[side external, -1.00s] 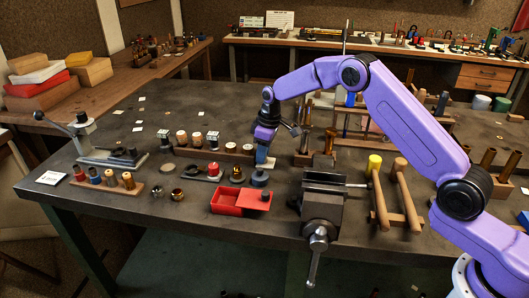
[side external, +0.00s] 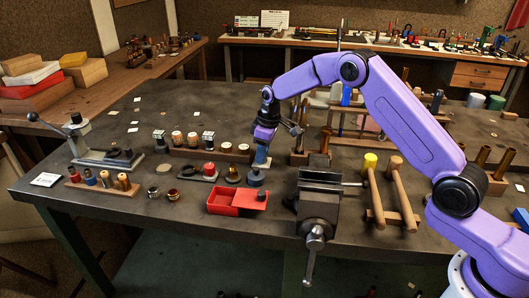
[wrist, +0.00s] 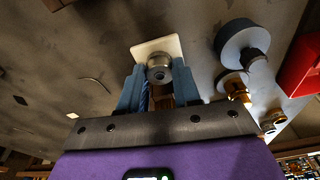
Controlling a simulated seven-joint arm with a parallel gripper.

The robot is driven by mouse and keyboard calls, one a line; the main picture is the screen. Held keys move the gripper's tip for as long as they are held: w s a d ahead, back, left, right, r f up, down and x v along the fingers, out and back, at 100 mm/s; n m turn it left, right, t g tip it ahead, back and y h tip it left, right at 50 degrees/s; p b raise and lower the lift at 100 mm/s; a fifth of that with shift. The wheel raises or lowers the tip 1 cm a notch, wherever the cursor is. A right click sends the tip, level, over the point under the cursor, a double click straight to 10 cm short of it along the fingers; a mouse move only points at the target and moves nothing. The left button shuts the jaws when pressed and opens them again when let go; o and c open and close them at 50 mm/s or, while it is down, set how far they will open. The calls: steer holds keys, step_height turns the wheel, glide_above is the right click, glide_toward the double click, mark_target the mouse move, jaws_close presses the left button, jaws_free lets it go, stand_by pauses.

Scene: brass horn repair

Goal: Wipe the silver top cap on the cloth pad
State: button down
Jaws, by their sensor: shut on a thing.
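The silver top cap (wrist: 159,70) is a small shiny round piece with a recessed end, between my two blue-grey fingertips in the wrist view. My gripper (wrist: 158,80) is shut on it. The white square cloth pad (wrist: 168,43) lies right behind and below the cap in that view, partly covered by it. I cannot tell whether the cap touches the pad. In the side view my gripper (side external: 261,159) points down at the table behind the red tray; the cap is too small to make out there.
A dark grey round knobbed piece (wrist: 240,46) stands close beside the pad; it also shows in the side view (side external: 256,179). The red tray (side external: 228,205) is in front of it. A vise (side external: 318,205) stands to the right, and a rack of pale-topped parts (side external: 210,153) to the left.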

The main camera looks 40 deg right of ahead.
steer(key=shift+w+a, duration=0.4)
steer(key=shift+a, duration=0.05)
steer(key=shift+s+d, duration=0.1)
steer(key=shift+s+d, duration=0.25)
steer(key=shift+r, duration=2.5)
